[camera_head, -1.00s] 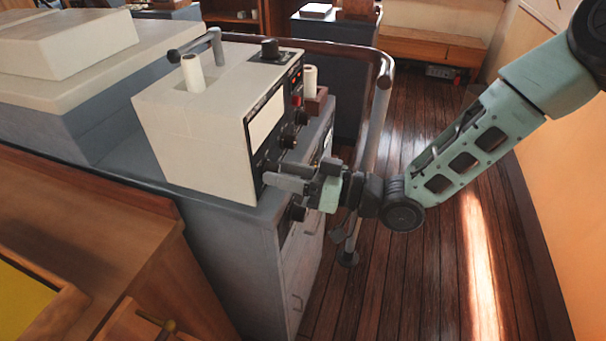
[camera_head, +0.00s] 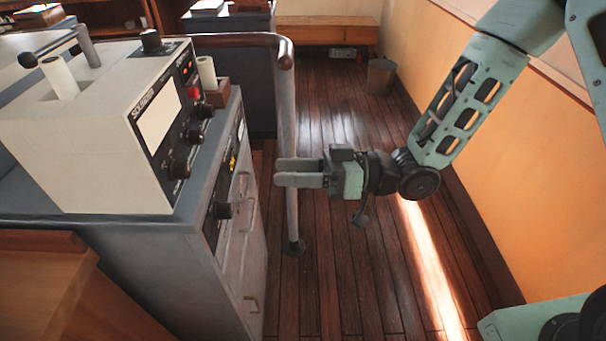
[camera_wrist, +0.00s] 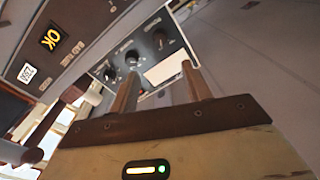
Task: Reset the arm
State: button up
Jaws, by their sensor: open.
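My gripper (camera_head: 277,172) is in the middle of the head view, at the end of my pale green arm. Its two grey fingers point left and are apart, with nothing between them.
The white console box (camera_head: 95,150) with black knobs stands on a grey cabinet (camera_head: 150,270) at left. A metal post (camera_head: 291,215) with a rail stands behind my gripper. Wooden floor (camera_head: 340,270) is free below. An orange wall (camera_head: 480,160) bounds the right; a bin (camera_head: 380,77) stands far back.

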jog(key=shift+d, duration=0.85)
jog(key=w+d+f+m+t+h, duration=0.1)
jog(key=d+f+m+t+h, duration=0.15)
jog(key=h, duration=0.95)
jog(key=s+d+r+m+g+h, duration=0.1)
jog(key=s+d+r+h, duration=0.1)
jog(key=s, duration=0.6)
jog(key=s+d+r+m+g+h, duration=0.2)
jog(key=s+d, duration=0.4)
jog(key=s, duration=0.3)
jog(key=shift+s+r+h, duration=0.25)
jog(key=shift+r+h, duration=0.4)
jog(key=shift+h, duration=0.35)
